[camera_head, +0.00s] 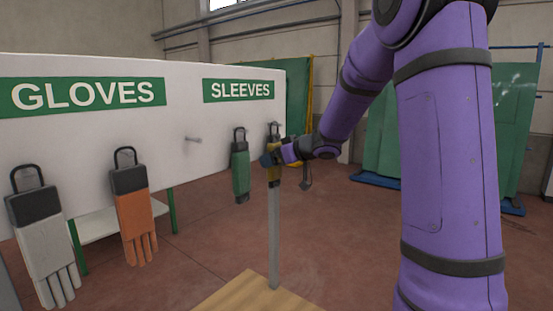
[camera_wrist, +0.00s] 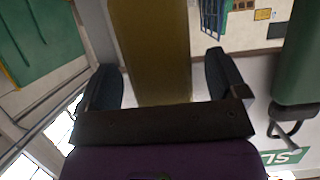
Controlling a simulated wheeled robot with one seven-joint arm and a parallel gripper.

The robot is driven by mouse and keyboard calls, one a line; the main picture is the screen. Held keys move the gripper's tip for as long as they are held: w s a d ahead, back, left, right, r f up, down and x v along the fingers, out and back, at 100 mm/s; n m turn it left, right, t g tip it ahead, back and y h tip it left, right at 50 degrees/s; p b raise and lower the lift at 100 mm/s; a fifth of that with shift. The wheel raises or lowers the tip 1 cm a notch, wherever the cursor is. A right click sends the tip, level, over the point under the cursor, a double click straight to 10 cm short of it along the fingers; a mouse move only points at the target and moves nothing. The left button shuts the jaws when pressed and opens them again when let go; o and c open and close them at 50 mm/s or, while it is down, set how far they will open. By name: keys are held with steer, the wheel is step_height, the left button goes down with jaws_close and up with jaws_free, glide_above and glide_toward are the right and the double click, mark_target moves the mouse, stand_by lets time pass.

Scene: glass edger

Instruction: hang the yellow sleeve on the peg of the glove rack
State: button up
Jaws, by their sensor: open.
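The yellow sleeve (camera_head: 274,174) is upright at the right end of the white rack board (camera_head: 232,128), with a dark cuff and loop at its top. I cannot tell whether its loop is on a peg. In the wrist view the yellow sleeve (camera_wrist: 152,50) runs between my fingers, with small gaps at both sides. My gripper (camera_head: 272,159) is open around it; its fingers also show in the wrist view (camera_wrist: 165,80). A bare peg (camera_head: 193,139) sticks out of the board left of the green sleeve (camera_head: 240,172).
A grey post (camera_head: 274,240) rises from a wooden top (camera_head: 250,297) to just below the yellow sleeve. The green sleeve is close beside my gripper, also in the wrist view (camera_wrist: 297,60). An orange glove (camera_head: 135,215) and a grey glove (camera_head: 42,240) hang at left.

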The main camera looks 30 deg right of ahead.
steer(key=v, duration=1)
steer(key=shift+s+r, duration=0.2)
steer(key=shift+s, duration=0.15)
steer(key=s+a+g+y, duration=0.1)
steer(key=s+a+g, duration=0.5)
steer(key=s+a, duration=0.85)
steer(key=s+a+f+m+h, duration=0.1)
steer(key=s+m+h, duration=0.1)
steer(key=s, duration=0.4)
steer(key=s+a+f+m+g+h, duration=0.1)
steer(key=s+a+m+h, duration=0.1)
steer(key=s, duration=0.5)
steer(key=shift+s+f+g+h, duration=0.2)
steer(key=shift+f+g+h, duration=0.15)
steer(key=shift+h, duration=0.45)
